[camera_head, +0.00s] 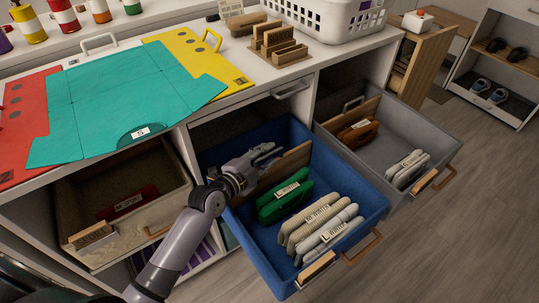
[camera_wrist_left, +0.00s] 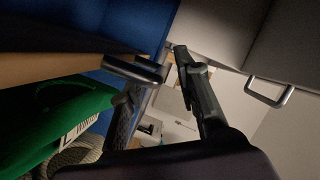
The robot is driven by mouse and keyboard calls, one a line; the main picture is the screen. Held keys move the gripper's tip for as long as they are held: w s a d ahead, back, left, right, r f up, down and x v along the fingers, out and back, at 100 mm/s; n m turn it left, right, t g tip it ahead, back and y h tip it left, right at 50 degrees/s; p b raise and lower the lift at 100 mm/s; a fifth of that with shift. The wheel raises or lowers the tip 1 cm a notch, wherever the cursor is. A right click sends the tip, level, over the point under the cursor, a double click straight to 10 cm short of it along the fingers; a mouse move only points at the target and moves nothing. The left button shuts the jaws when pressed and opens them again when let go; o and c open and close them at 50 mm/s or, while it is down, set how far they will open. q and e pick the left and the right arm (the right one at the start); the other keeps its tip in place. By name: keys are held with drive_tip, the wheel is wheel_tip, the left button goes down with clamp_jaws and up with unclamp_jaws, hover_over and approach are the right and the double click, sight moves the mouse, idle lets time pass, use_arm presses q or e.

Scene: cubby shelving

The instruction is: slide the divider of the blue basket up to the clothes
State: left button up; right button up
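The blue basket (camera_head: 362,196) is pulled out below the counter. Its wooden divider (camera_head: 291,160) stands across it toward the back. The clothes lie in front of the divider: a folded green piece (camera_head: 284,203) closest to it, then beige (camera_head: 309,221) and whitish (camera_head: 331,236) folded pieces. A gap shows between divider and green piece. My left gripper (camera_head: 268,152) is at the divider's left part, fingers apart. In the left wrist view, the gripper (camera_wrist_left: 160,70) has one finger pad at the divider's (camera_wrist_left: 50,66) end; I cannot tell whether they touch. My right gripper is out of view.
A grey basket (camera_head: 440,143) is pulled out on the right, and a beige basket (camera_head: 70,200) is on the left. The counter above holds a teal folding board (camera_head: 110,95), wooden holders (camera_head: 278,43) and a white basket (camera_head: 340,22). Floor is free at right.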

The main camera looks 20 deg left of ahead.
use_arm(q)
drive_tip(key=shift+x, duration=0.9)
drive_tip(key=shift+c, duration=0.2)
clamp_jaws()
